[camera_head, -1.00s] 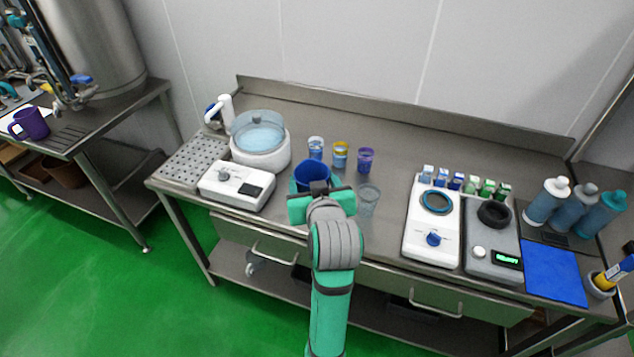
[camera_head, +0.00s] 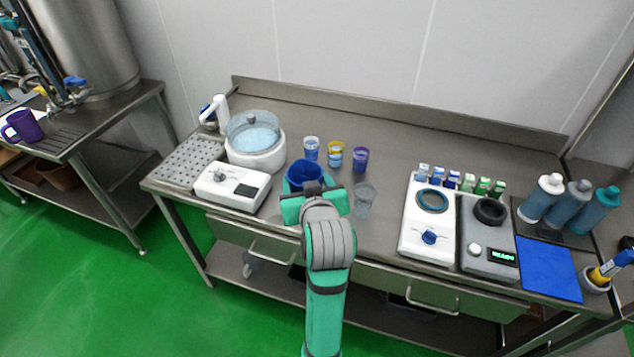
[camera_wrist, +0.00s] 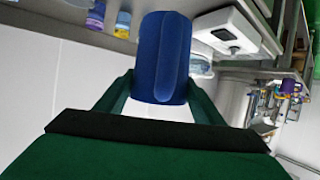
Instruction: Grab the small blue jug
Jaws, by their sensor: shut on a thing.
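The small blue jug (camera_head: 304,173) is in my gripper (camera_head: 312,190), near the front edge of the steel table in the head view. In the wrist view the blue jug (camera_wrist: 163,58) stands between the two green fingers of my gripper (camera_wrist: 160,95), which are shut on it. Its side with a raised vertical ridge shows there. In the head view my gripper hides the lower part of the jug, and I cannot tell whether it touches the table top.
A white device with a dial (camera_head: 232,187) and a lidded round pot (camera_head: 256,143) stand to the left. Several small cups, one a clear cup (camera_head: 364,199), stand behind and right. A white scale (camera_head: 428,222) is further right. The table behind the cups is clear.

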